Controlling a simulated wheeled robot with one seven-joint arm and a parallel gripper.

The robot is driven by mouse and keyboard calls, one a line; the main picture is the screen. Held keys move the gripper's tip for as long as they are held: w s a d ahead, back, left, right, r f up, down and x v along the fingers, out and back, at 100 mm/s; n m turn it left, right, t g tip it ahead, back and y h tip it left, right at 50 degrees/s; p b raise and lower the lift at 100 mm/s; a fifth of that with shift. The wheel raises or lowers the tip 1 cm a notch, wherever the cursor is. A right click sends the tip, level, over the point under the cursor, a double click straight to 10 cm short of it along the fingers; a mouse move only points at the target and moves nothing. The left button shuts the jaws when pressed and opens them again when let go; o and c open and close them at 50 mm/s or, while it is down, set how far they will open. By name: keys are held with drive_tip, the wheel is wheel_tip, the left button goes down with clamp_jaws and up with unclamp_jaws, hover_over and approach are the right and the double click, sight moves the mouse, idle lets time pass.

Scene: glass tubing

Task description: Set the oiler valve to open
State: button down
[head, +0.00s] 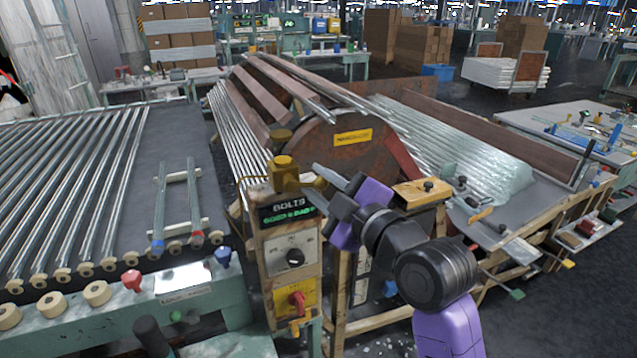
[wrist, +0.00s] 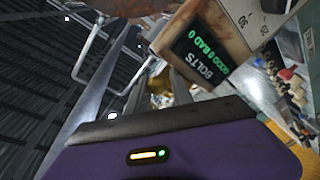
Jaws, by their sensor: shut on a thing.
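In the wrist view my gripper's fingers (wrist: 160,82) reach up beside the upside-down control box. The exact handle angle cannot be made out.
A large rusty drum (head: 345,165) stands behind. A roller table (head: 60,200) with glass tubes is left. A wooden-topped stand (head: 422,192) is close right.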

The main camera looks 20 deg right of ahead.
sight(285, 160)
drive_tip(key=shift+r, duration=0.25)
drive_tip(key=n, duration=0.1)
drive_tip(key=r+n, duration=0.1)
drive_tip(key=n, duration=0.1)
drive_tip(key=shift+a+r+g, duration=0.2)
drive_tip(key=shift+r+g, duration=0.1)
drive_tip(key=n, duration=0.1)
drive_tip(key=r+n, duration=0.1)
drive_tip(key=n, duration=0.1)
drive_tip(key=a+n, duration=0.1)
drive_tip(key=shift+r+g+h, duration=0.3)
drive_tip(key=shift+h, duration=0.1)
drive_tip(key=a+n, duration=0.1)
drive_tip(key=n, duration=0.1)
drive_tip(key=n+h, duration=0.1)
drive_tip(key=n, duration=0.1)
drive_tip(key=a+r+n+p, duration=0.1)
drive_tip(key=n, duration=0.1)
drive_tip(key=shift+a+r+h, duration=0.1)
drive_tip(key=shift+a+h, duration=0.2)
drive_tip(key=shift+h, duration=0.1)
drive_tip(key=shift+a+n+g, duration=0.2)
drive_tip(key=shift+n+g, duration=0.1)
drive_tip(key=shift+n, duration=0.3)
drive_tip(key=shift+a, duration=0.15)
drive_tip(key=c, duration=1.2)
unclamp_jaws()
drive_tip(key=shift+o, duration=0.2)
drive_tip(key=shift+f, duration=0.2)
